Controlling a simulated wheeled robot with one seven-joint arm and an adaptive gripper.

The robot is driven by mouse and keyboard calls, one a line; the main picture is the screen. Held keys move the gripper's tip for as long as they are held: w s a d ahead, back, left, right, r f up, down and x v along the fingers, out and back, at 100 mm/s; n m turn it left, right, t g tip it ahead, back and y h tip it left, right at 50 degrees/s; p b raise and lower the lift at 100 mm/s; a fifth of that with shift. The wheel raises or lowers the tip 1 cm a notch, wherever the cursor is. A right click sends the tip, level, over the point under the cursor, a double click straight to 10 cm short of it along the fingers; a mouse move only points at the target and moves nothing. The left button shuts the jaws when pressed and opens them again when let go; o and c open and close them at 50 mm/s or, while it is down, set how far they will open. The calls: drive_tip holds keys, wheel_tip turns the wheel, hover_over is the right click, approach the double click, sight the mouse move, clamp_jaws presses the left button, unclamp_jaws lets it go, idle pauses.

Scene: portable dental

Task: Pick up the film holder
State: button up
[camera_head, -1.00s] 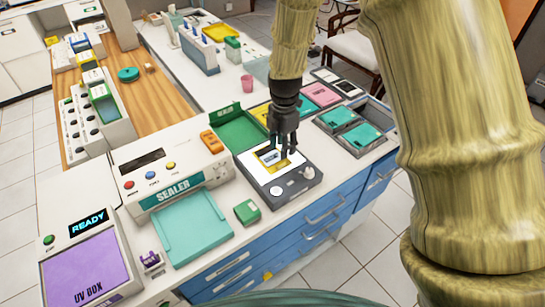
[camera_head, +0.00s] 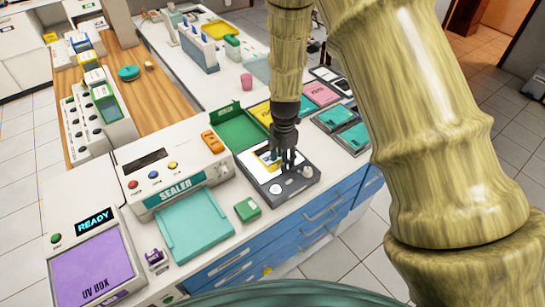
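My gripper (camera_head: 287,162) points straight down over the small dark viewer box (camera_head: 285,187) with a lit white screen. Its fingertips are at or just above the right part of the screen. I cannot tell whether they touch anything. A small yellow-framed piece (camera_head: 266,157) shows on the screen just left of the fingers and is partly hidden by them; it may be the film holder, but no label confirms it. The fingers are small and dark here, and I cannot tell their opening or whether anything is between them.
An open green case (camera_head: 238,132) lies behind-left of the viewer. The sealer (camera_head: 170,170), teal tray (camera_head: 195,225), small green box (camera_head: 247,209) and UV box (camera_head: 90,265) stand to the left. Teal-filled trays (camera_head: 340,130) lie to the right. The counter's front edge is close.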

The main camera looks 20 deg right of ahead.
clamp_jaws()
drive_tip(key=shift+r, duration=0.1)
idle(0.3)
